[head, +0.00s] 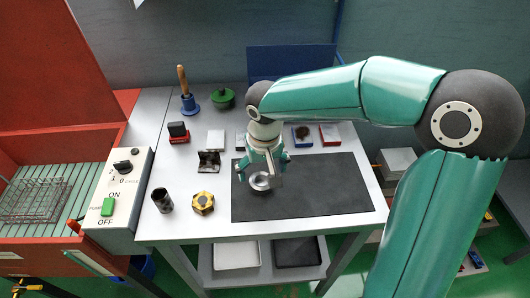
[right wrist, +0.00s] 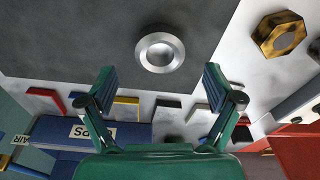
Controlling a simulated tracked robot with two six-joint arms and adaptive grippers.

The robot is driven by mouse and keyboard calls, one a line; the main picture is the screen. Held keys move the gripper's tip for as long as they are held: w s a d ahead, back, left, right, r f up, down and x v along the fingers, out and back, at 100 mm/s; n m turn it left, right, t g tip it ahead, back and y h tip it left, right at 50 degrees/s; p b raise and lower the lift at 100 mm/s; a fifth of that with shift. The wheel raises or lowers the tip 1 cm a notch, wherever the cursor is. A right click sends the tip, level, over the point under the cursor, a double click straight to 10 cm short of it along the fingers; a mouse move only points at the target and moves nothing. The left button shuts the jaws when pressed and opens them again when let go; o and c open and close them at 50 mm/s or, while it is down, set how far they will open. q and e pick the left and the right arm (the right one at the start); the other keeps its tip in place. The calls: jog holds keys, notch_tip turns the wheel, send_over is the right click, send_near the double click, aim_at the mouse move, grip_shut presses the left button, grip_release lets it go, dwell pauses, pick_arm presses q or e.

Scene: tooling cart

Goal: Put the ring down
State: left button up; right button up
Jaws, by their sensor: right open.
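The ring (head: 260,181) is a silver metal ring lying on the dark mat (head: 320,191), near the mat's left edge. In the right wrist view the ring (right wrist: 160,49) lies flat with nothing around it. My right gripper (head: 264,172) is over the ring in the head view and partly covers it. In the right wrist view my right gripper (right wrist: 160,75) has its two fingers wide apart, with the ring between and beyond the tips, touching neither. My left gripper is not in view.
A yellow-black hex nut (head: 203,202) and a dark cup (head: 162,200) stand left of the mat. A metal bracket (head: 208,162) and several small blocks sit behind. A control box (head: 116,200) stands at the left. The mat's right side is clear.

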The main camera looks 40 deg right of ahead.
aim_at(263, 186)
notch_tip(263, 186, up, 7)
jog(key=shift+s+a+r, duration=0.15)
jog(key=shift+s, duration=0.3)
dwell(0.3)
